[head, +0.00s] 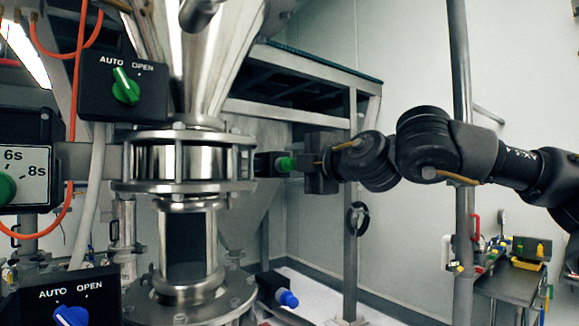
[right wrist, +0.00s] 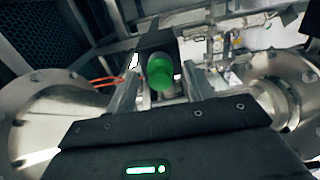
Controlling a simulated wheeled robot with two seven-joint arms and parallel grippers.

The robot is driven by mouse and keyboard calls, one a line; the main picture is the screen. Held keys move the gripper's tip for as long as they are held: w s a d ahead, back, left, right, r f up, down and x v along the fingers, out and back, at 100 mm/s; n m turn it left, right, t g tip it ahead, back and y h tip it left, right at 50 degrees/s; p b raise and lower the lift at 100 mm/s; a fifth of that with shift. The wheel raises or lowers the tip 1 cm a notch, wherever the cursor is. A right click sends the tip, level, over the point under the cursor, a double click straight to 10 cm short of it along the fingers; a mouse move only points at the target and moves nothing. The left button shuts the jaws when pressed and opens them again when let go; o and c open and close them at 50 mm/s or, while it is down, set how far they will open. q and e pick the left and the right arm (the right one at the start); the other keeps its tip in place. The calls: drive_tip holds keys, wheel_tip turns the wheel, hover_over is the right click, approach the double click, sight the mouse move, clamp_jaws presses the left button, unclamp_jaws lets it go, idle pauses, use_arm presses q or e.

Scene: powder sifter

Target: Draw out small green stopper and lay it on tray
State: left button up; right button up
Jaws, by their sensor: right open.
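The small green stopper (head: 286,164) sticks out to the right from a black block (head: 266,165) on the side of the steel flanged section. My right gripper (head: 297,164) comes from the right at the stopper's height, with its fingers around or right beside it. In the right wrist view the round green end of the stopper (right wrist: 160,73) lies between the two spread fingers (right wrist: 160,92). The gripper is open, and I cannot tell whether a finger touches the stopper. The stopper's inner part is hidden in the block. My left gripper is not in view.
A blue knob (head: 288,298) on a black block sits lower down. Switch boxes with a green dial (head: 125,86) and a blue dial (head: 71,316) stand left. A bench (head: 507,288) with a yellow tray-like item (head: 527,264) is at far right. A steel post (head: 462,150) stands behind my right arm.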

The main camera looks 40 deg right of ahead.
drive_tip(key=shift+c, duration=0.4)
clamp_jaws()
drive_tip(key=shift+s+f+b, duration=0.15)
drive_tip(key=shift+b, duration=0.2)
drive_tip(key=shift+s+b, duration=0.45)
drive_tip(key=shift+s, duration=0.75)
drive_tip(key=shift+s+b, duration=0.65)
drive_tip(key=shift+s, duration=1.05)
